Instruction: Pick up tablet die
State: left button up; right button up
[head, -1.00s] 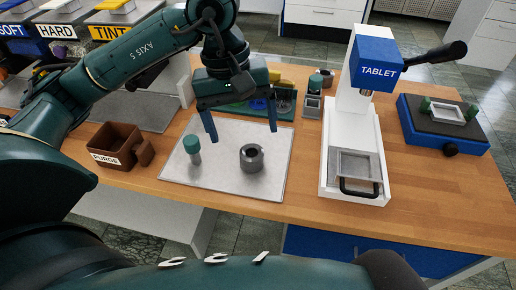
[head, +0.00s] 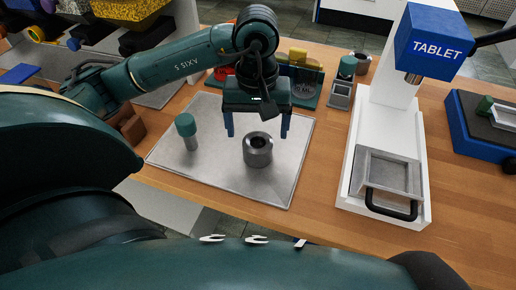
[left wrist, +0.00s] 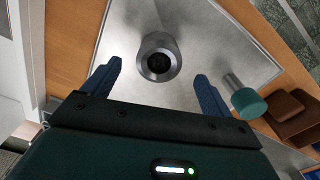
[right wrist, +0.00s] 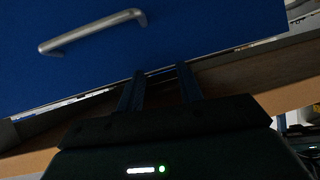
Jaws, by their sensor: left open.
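The tablet die (head: 257,153) is a grey metal ring with a dark bore, standing upright on the grey metal mat (head: 225,185). My left gripper (head: 257,133) is open with blue fingers, above and just behind the die in the head view. In the left wrist view, the die (left wrist: 159,58) lies ahead of the two spread fingertips (left wrist: 160,72), roughly centred between them and apart from both. My right gripper (right wrist: 160,75) shows only in its own wrist view, its two dark fingers apart with nothing seen between them, near a blue drawer front.
A green-capped punch (head: 189,132) stands on the mat left of the die. The white and blue tablet press (head: 388,120) with a tray stands to the right. A rack of coloured items (head: 300,80) stands behind. A brown box (head: 131,127) is partly hidden by my arm.

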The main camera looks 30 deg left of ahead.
aim_at(258, 144)
pick_arm(q)
jog(key=shift+f+p, duration=0.4)
jog(key=shift+f, duration=2.4)
jog(key=shift+c, duration=0.3)
jog(key=shift+w, duration=0.1)
jog(key=c, duration=1.3)
